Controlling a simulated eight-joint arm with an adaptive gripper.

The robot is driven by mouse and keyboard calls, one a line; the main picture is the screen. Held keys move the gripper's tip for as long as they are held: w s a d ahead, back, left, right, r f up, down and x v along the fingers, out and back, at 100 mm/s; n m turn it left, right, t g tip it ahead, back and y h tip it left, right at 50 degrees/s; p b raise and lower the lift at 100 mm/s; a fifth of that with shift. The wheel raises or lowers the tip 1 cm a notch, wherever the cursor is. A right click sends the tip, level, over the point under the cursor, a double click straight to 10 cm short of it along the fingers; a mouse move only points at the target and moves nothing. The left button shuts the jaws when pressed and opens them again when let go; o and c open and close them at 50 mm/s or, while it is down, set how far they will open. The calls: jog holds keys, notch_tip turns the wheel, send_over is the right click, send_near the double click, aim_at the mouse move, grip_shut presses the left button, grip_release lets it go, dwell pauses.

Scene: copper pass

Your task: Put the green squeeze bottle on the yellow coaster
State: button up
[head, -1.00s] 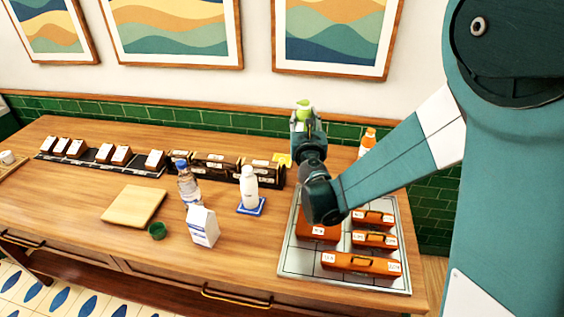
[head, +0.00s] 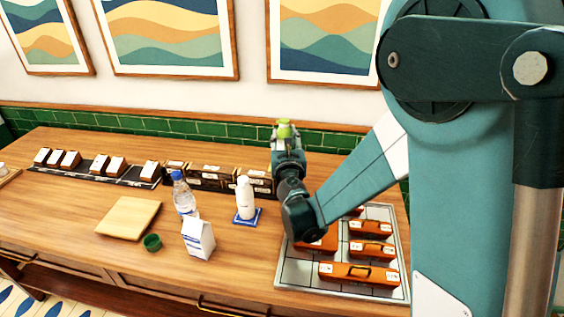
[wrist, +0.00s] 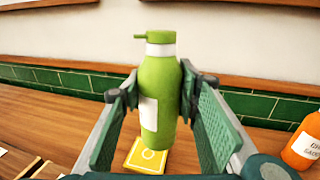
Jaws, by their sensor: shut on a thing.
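The green squeeze bottle (wrist: 158,100) stands upright between the two fingers of my gripper (wrist: 160,88), which is shut on it. In the head view only the top of the bottle (head: 284,129) shows above my gripper (head: 287,152). The yellow coaster (wrist: 136,165) lies on the table and shows below the bottle in the wrist view. The bottle's lower end overlaps the coaster's right part in that picture. I cannot tell whether they touch. In the head view the coaster is hidden behind my gripper.
An orange bottle (wrist: 304,145) stands to the right. A row of dark boxes (head: 212,178) lies left of my gripper. A white bottle (head: 245,199) stands on a blue coaster (head: 248,218). A tray (head: 338,289) with orange blocks lies in front. The green-tiled wall (head: 225,131) is close behind.

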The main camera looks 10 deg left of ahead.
aim_at(284, 147)
jog(key=shift+f+b, duration=0.55)
jog(key=shift+f, duration=2)
jog(key=shift+f+b, duration=0.5)
jog(key=shift+f, duration=1.35)
jog(key=shift+f, duration=0.15)
jog(key=o, duration=1)
jog(key=shift+s+r, duration=0.1)
jog(key=shift+r, duration=0.1)
jog(key=v, duration=1.1)
jog(key=shift+s+f+p, duration=0.1)
jog(key=shift+s+p, duration=0.3)
